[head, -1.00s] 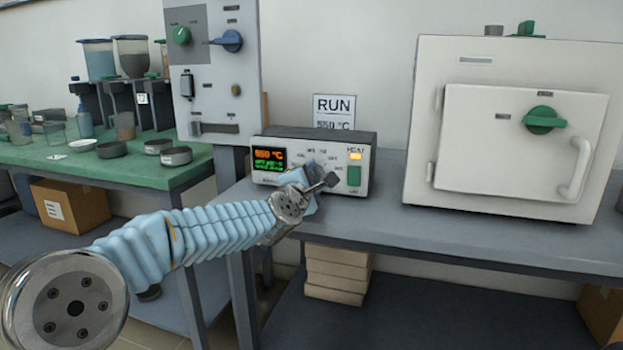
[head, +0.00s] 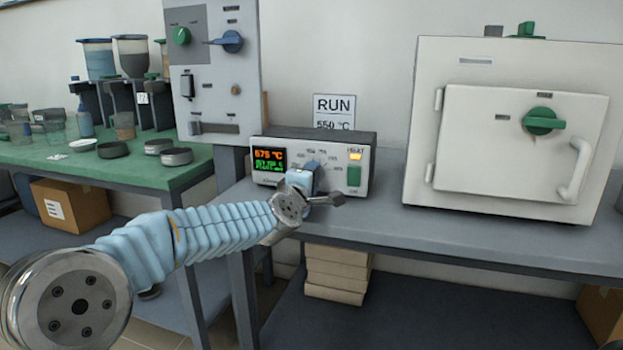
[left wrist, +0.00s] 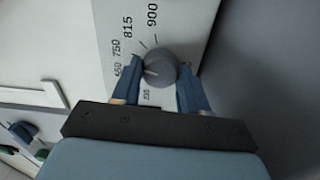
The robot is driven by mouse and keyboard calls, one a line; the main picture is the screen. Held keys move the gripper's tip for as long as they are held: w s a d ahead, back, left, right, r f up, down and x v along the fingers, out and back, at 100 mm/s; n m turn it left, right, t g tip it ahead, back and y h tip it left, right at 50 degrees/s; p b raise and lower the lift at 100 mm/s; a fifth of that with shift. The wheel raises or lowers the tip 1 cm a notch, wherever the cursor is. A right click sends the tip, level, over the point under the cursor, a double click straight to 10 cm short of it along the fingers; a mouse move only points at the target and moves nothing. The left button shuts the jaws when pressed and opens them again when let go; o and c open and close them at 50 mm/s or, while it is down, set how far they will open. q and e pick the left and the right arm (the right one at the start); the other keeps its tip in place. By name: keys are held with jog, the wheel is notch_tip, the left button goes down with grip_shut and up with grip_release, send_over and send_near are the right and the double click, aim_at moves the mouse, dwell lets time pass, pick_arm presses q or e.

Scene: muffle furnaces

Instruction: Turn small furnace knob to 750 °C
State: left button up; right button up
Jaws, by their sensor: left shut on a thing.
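The small furnace controller (head: 268,184) is a white-fronted box on the grey bench, with an orange and green display (head: 269,160) that reads about 675 °C. Its grey round knob (left wrist: 160,68) shows in the left wrist view, with 750, 815 and 900 printed around it; in the head view my gripper hides it. My left gripper (left wrist: 167,82) is shut on the knob, one blue finger on each side. In the head view the left gripper (head: 312,178) reaches the controller's front. The knob's exact pointer angle is hard to read. My right gripper is not in view.
A RUN sign reading 550 °C (head: 334,111) stands behind the controller. A large white furnace (head: 425,150) stands to the right on the bench. A tall panel (head: 212,90) with knobs stands at left. Bare bench (head: 390,222) lies between controller and furnace.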

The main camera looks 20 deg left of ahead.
pick_arm(q)
jog(key=shift+f, duration=0.1)
jog(key=o, duration=1.1)
jog(key=shift+c, duration=0.2)
jog(key=s+b, duration=0.1)
jog(key=s, duration=1.3)
jog(key=shift+a, duration=0.2)
jog(key=shift+w, duration=0.1)
